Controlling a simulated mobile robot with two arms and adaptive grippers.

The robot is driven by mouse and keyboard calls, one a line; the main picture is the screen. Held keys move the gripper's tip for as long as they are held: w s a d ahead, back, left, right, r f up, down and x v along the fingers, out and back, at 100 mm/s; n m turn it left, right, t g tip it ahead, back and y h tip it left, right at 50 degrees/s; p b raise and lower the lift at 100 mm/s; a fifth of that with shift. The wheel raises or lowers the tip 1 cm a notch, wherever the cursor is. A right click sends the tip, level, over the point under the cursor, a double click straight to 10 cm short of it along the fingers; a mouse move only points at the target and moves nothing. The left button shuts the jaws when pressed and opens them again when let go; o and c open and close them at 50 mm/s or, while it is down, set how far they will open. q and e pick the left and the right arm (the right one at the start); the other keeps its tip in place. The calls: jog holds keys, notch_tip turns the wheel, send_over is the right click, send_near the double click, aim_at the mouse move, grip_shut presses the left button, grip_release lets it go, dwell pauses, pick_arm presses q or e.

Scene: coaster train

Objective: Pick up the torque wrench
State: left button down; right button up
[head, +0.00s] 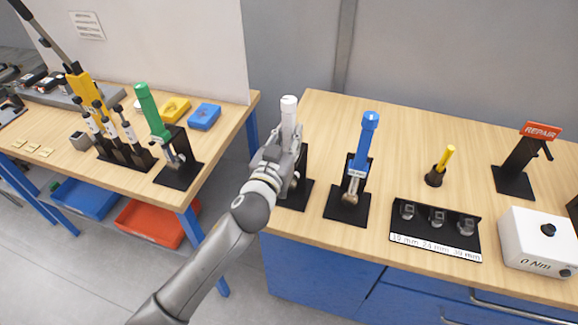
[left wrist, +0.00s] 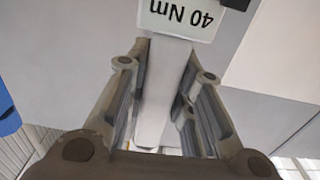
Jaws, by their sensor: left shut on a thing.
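My left gripper (head: 283,152) is shut on the handle of a white torque wrench (head: 289,104) in the head view. The wrench stands upright at its black stand (head: 297,195) near the left end of the right-hand bench. The gripper and arm hide much of its middle. In the left wrist view the white handle (left wrist: 163,95) lies between both fingers, below a label reading 40 Nm (left wrist: 182,16), seen upside down. A blue wrench (head: 362,142) in its own stand is just to the right. A green wrench (head: 151,108) leans in a stand on the left bench. My right gripper is not in view.
On the right bench (head: 420,130) are a yellow-handled tool (head: 445,160), a socket tray (head: 435,228), a REPAIR stand (head: 515,168) and a white 0 Nm box (head: 535,240). A gap separates the two benches. The space above the right bench is clear.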

aim_at(287, 127)
pick_arm(q)
jog(key=shift+r, duration=0.2)
dwell(0.3)
jog(key=shift+r, duration=0.15)
jog(key=shift+r, duration=0.25)
jog(key=shift+r+b, duration=0.35)
jog(key=shift+r, duration=1)
jog(key=b+v, duration=0.4)
jog(key=v, duration=1.4)
